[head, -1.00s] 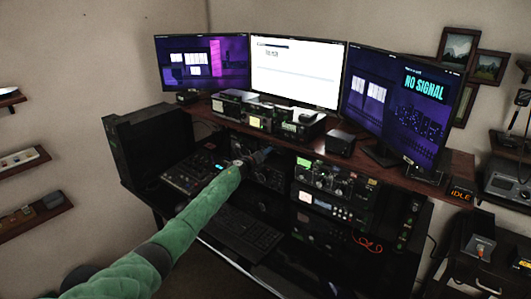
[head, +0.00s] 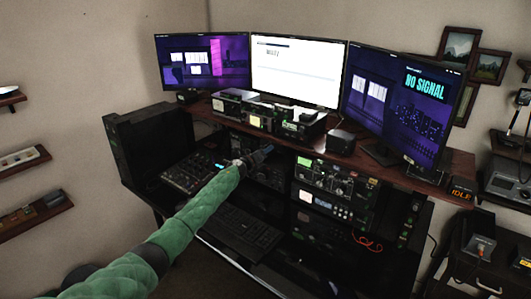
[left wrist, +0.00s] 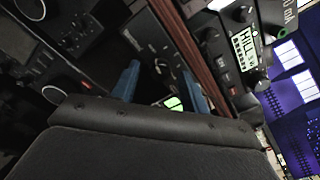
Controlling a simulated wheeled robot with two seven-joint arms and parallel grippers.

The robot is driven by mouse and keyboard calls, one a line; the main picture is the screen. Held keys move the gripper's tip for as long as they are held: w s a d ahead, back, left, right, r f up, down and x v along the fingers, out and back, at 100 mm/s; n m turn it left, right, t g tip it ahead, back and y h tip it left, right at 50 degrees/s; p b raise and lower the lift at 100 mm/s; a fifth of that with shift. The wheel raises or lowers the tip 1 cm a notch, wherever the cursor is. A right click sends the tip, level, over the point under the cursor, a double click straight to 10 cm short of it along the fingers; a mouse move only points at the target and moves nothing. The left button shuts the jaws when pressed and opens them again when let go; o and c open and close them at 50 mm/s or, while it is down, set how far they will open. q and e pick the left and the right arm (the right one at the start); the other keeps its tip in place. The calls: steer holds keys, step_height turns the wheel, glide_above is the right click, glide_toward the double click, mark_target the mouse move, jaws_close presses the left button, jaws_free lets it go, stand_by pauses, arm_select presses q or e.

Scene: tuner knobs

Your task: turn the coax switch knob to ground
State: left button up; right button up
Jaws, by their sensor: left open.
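My left gripper (head: 262,154) reaches in front of the radio shelf under the desk's upper board. Its two blue fingers show apart and empty in the left wrist view (left wrist: 160,88). A dark panel with small knobs (left wrist: 165,68) lies beyond and between the fingers, not touching them as far as I can see. Which knob is the coax switch knob I cannot tell; its label and ground mark are too small to read. A tuner-like unit with several knobs (head: 336,180) stands right of the gripper in the head view. My right gripper is not in view.
The wooden upper board (head: 390,168) runs above the gripper, with small radios (head: 268,118) on it and several monitors (head: 297,72) behind. A keyboard (head: 243,231) and a mixer (head: 190,176) lie below and left. A dark tower (head: 150,140) stands at the left.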

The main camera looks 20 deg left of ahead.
arm_select(q)
steer(key=v, duration=0.7)
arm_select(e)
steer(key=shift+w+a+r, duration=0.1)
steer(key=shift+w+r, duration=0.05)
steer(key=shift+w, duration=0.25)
arm_select(q)
steer(key=shift+s, duration=0.1)
